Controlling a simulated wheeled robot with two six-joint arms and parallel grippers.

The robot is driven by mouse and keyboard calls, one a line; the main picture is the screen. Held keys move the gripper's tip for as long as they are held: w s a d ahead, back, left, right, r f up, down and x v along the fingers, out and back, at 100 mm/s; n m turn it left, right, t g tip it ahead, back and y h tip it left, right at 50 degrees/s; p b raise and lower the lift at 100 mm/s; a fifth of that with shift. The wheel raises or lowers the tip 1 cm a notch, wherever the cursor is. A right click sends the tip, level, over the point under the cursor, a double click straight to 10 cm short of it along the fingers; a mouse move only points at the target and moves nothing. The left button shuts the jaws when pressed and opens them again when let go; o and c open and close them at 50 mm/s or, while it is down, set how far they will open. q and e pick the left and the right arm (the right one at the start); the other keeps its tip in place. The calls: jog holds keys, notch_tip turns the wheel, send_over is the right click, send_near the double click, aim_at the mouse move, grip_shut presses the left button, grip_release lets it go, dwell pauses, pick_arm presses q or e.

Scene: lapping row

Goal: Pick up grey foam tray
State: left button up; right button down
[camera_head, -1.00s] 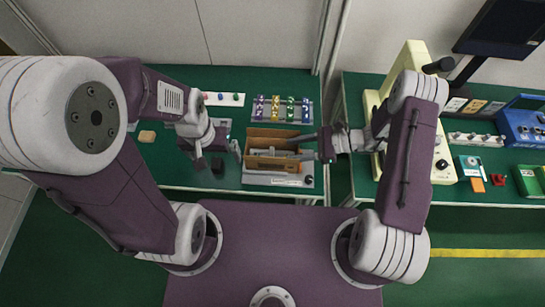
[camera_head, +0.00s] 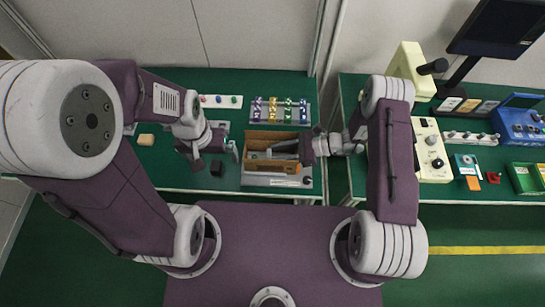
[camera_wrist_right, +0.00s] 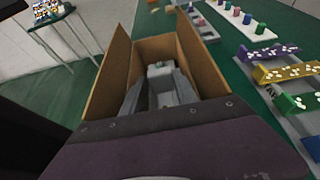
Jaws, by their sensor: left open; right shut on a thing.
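A brown open-topped box (camera_head: 268,165) stands on the green table in the head view; its tall walls (camera_wrist_right: 203,62) show in the right wrist view. Inside it is a grey piece (camera_wrist_right: 163,84) that looks like the grey foam tray, only partly visible. My right gripper (camera_head: 276,150) reaches into the box from the right, its fingers on either side of the grey piece and shut on it. The piece is still within the box walls. My left gripper (camera_head: 216,157) is open and empty, left of the box.
A small black block (camera_head: 216,168) lies by my left gripper. A rack with coloured pieces (camera_head: 280,110) stands behind the box, and a white strip with coloured pegs (camera_head: 220,101) behind left. A cream machine (camera_head: 432,150) and blue case (camera_head: 520,122) occupy the right table.

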notch_tip(320, 180, up, 10)
jog(key=shift+d, duration=0.2)
dwell(0.3)
